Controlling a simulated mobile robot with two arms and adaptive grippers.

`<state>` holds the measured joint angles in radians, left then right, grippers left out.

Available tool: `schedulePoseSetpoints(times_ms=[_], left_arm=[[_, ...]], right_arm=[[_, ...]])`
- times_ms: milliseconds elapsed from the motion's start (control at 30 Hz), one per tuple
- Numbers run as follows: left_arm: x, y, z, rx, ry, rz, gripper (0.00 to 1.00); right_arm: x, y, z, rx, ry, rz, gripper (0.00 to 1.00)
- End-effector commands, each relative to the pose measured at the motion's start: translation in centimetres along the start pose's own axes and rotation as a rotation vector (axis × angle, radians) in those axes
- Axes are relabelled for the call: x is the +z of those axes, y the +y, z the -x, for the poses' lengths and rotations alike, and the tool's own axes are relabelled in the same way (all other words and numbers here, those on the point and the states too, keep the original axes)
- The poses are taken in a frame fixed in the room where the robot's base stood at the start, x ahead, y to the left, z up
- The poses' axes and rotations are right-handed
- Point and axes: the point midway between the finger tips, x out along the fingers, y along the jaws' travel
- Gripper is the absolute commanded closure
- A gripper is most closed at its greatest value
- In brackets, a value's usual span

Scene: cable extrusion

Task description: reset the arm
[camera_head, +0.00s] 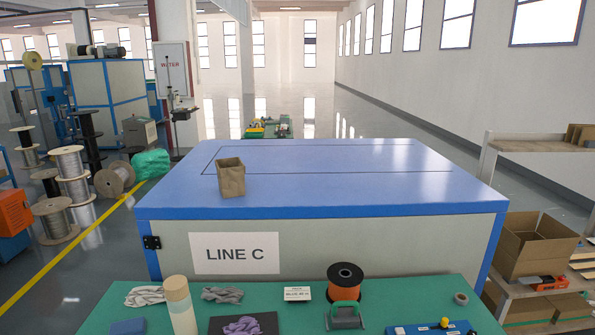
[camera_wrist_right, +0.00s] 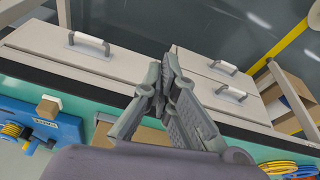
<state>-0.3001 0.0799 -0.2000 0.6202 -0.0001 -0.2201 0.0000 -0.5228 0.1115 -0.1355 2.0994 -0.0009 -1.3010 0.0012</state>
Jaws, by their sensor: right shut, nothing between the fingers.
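My right gripper (camera_wrist_right: 160,85) shows in the right wrist view with its grey fingers together and nothing between them. It hangs over the front edge of the green table, with pale drawer fronts beyond it. The head view shows neither of my arms, so my left gripper is not seen. In the head view the green table (camera_head: 300,308) stands nearest, in front of a blue-topped cabinet (camera_head: 350,190) labelled LINE C.
The table holds an orange spool (camera_head: 344,290), a cream cylinder (camera_head: 180,306), gloves (camera_head: 145,296) and a blue fixture (camera_head: 432,328). Shelves with an open carton (camera_head: 530,250) stand at the right. Cable reels stand at the left.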

Motion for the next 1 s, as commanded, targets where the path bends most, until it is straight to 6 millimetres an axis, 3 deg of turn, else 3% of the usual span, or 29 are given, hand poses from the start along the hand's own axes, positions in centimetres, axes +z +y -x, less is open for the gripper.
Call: schedulePoseSetpoints(times_ms=[33,267,500,633,800,900,1000], left_arm=[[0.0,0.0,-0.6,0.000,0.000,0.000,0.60],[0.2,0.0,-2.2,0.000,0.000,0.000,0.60],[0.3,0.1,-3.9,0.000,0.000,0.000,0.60],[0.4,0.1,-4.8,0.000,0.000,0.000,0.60],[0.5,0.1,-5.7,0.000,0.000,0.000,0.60],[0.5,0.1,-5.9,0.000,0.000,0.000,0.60],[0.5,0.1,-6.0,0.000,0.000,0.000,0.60]], right_arm=[[0.8,-0.1,-2.4,-0.002,-0.014,0.002,1.00],[5.9,-0.7,-13.6,-0.009,-0.060,0.010,1.00],[14.2,-1.1,-23.2,-0.015,-0.107,0.021,1.00],[19.4,-1.3,-27.0,-0.017,-0.134,0.028,1.00],[25.4,-1.4,-29.8,-0.019,-0.159,0.035,1.00],[27.6,-1.3,-30.5,-0.020,-0.168,0.038,1.00],[28.4,-1.3,-30.6,-0.020,-0.171,0.039,1.00]])
